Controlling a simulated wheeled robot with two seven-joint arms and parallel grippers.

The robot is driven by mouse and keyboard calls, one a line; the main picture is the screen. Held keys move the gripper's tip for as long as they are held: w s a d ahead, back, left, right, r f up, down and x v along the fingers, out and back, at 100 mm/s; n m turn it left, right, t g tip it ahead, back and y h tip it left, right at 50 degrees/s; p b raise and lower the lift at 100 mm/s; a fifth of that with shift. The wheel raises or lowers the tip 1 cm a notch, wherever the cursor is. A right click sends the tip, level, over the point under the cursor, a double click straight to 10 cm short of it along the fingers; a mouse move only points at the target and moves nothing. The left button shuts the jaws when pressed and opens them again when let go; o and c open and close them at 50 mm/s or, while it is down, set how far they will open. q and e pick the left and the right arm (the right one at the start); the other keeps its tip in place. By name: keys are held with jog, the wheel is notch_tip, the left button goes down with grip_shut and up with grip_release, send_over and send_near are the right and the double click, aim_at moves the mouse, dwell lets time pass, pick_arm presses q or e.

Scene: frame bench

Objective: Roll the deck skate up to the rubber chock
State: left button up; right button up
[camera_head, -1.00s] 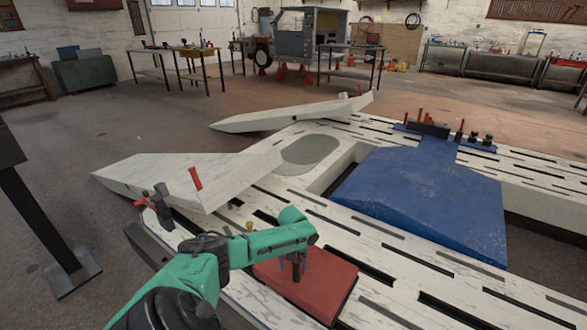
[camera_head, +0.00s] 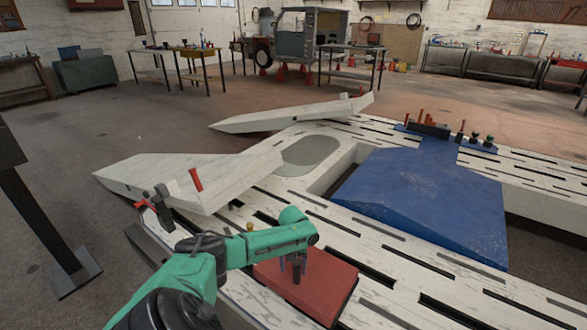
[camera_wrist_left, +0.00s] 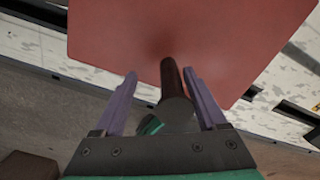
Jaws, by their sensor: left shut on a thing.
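The deck skate (camera_head: 325,288) appears to be the flat red slab on the near part of the pale slotted deck (camera_head: 390,285). A short dark post (camera_head: 297,272) stands up from it. My left gripper (camera_head: 296,262) reaches down over the slab and is shut on this post. In the left wrist view the post (camera_wrist_left: 172,80) stands between the two purple fingers, with the red slab (camera_wrist_left: 215,35) beyond. I cannot pick out the rubber chock for certain. My right gripper is not in view.
A blue sloped panel (camera_head: 425,200) lies on the deck to the right of the slab. Small tools and a dark block (camera_head: 430,130) stand behind it. A white wedge-shaped piece (camera_head: 190,178) with a red handle is at the left. Bare slotted deck surrounds the slab's right side.

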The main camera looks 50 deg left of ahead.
pick_arm(q)
notch_tip(320, 180, up, 13)
jog(key=shift+a+p, duration=0.15)
jog(key=shift+p, duration=0.95)
jog(key=shift+r, duration=0.25)
